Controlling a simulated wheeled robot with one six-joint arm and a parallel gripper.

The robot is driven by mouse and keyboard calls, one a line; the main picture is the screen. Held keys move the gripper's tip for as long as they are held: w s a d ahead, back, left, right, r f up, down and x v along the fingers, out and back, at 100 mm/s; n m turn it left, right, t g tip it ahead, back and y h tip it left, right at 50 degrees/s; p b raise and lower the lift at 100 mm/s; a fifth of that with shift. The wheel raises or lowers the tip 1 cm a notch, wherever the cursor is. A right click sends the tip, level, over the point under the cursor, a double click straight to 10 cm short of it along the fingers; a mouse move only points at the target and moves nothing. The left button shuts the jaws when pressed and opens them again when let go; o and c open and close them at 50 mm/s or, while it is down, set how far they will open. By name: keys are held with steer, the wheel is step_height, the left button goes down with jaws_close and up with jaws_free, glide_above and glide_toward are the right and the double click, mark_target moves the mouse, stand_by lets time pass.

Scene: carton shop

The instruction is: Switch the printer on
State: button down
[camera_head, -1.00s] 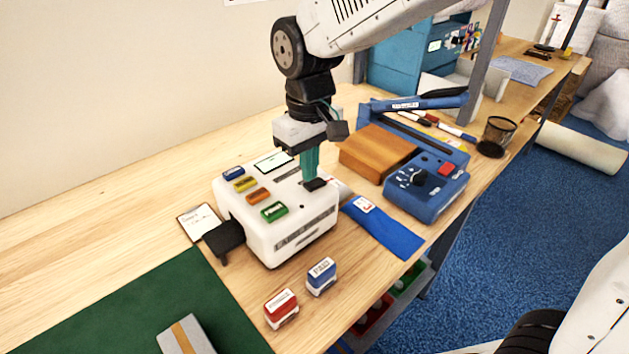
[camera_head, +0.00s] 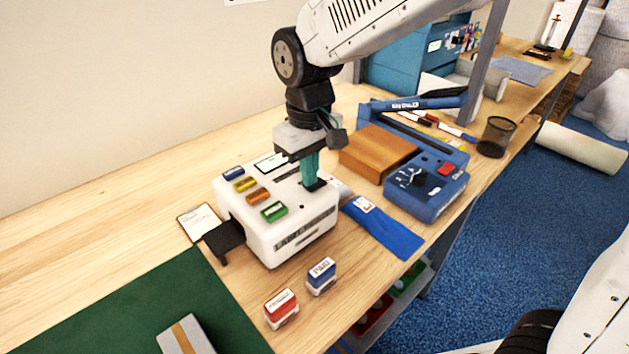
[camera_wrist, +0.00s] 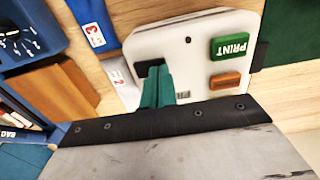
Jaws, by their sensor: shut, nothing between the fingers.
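The printer (camera_head: 287,237) is a white box with a label on its front, standing on the wooden bench. Its top carries blue, yellow, orange and green buttons; the green PRINT button (camera_wrist: 232,47) shows in the wrist view. A small black switch (camera_head: 321,186) sits at the right of the top, mostly hidden by my fingers. My gripper (camera_head: 311,184) points down with its teal fingers shut and empty. The fingertips are at the switch and seem to touch it. In the wrist view my gripper (camera_wrist: 154,75) covers part of the dark switch area. The switch's position cannot be told.
A blue device with a dial (camera_head: 427,187), a brown block (camera_head: 377,152) and a blue strip (camera_head: 385,228) lie right of the printer. Two stamps, red (camera_head: 281,308) and blue (camera_head: 321,276), stand in front.

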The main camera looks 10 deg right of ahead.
mark_target(323, 199)
steer(key=shift+f, duration=0.3)
steer(key=shift+r, duration=3.5)
steer(key=s+d, duration=0.1)
steer(key=s+d+f, duration=0.1)
steer(key=s, duration=0.1)
steer(key=shift+f+g, duration=0.2)
steer(key=shift+g, duration=0.1)
steer(key=s+d+r+m+t, duration=0.1)
steer(key=s+d+m, duration=0.5)
steer(key=s+d, duration=1)
steer(key=d+t, duration=0.1)
steer(key=d, duration=0.2)
steer(key=shift+s+r+m, duration=0.2)
steer(key=shift+s+m, duration=0.1)
steer(key=shift+m, duration=0.1)
